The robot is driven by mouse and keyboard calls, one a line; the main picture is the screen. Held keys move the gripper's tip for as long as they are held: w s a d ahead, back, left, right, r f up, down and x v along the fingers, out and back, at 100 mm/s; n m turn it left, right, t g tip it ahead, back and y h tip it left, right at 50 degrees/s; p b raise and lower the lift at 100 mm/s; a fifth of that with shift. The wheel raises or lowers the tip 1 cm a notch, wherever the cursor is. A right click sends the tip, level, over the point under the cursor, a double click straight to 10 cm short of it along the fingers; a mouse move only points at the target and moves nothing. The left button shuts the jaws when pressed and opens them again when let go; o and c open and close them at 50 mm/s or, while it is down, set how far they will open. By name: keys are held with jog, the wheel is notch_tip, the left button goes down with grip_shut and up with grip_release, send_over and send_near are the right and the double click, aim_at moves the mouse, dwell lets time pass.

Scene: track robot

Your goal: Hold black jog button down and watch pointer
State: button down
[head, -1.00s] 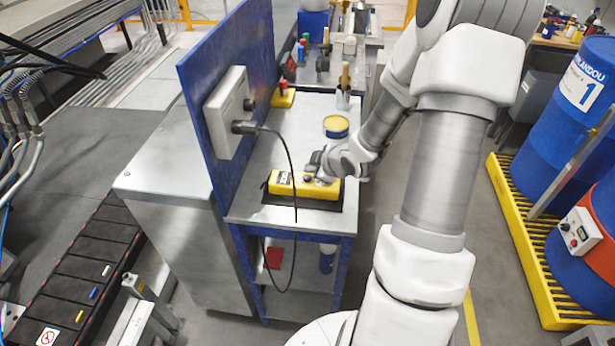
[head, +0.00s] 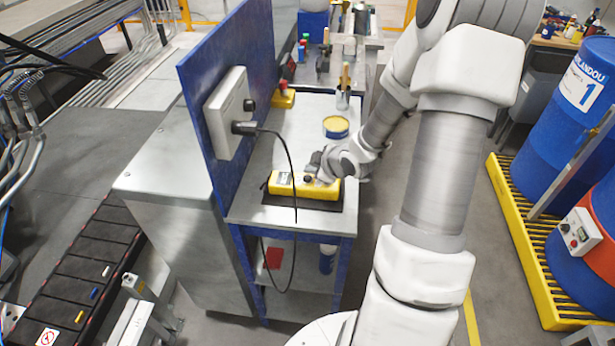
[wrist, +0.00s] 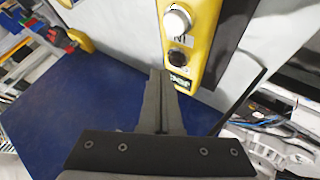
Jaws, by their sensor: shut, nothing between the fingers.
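A yellow control box (head: 330,191) lies on a black mat on the bench. In the wrist view the box (wrist: 202,40) carries a white button (wrist: 177,22), a black button (wrist: 179,57) and a small dark label or display (wrist: 180,82). The black button also shows in the head view (head: 308,180). My gripper (head: 318,172) is over the right part of the box. In the wrist view its fingers (wrist: 158,76) are shut and empty, with the tips beside the box's edge near the dark label. Contact with the black button is not visible. I cannot make out a pointer.
A blue upright panel (head: 205,75) with a grey box (head: 228,112) stands left of the bench; a black cable hangs from it. A yellow-topped tin (head: 336,126) and a brush pot (head: 343,98) stand behind my gripper. Blue drums (head: 570,130) stand at right.

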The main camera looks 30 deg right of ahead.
jog(key=shift+f, duration=0.1)
dwell(0.5)
jog(key=shift+f+b, duration=0.3)
jog(key=shift+b, duration=0.1)
jog(key=shift+f+b, duration=0.45)
jog(key=shift+f, duration=0.05)
dwell(2.0)
dwell(3.0)
jog(key=shift+r+p, duration=0.85)
jog(key=shift+r, duration=0.05)
jog(key=shift+r, duration=0.1)
notch_tip(320, 180, up, 5)
jog(key=p, duration=0.4)
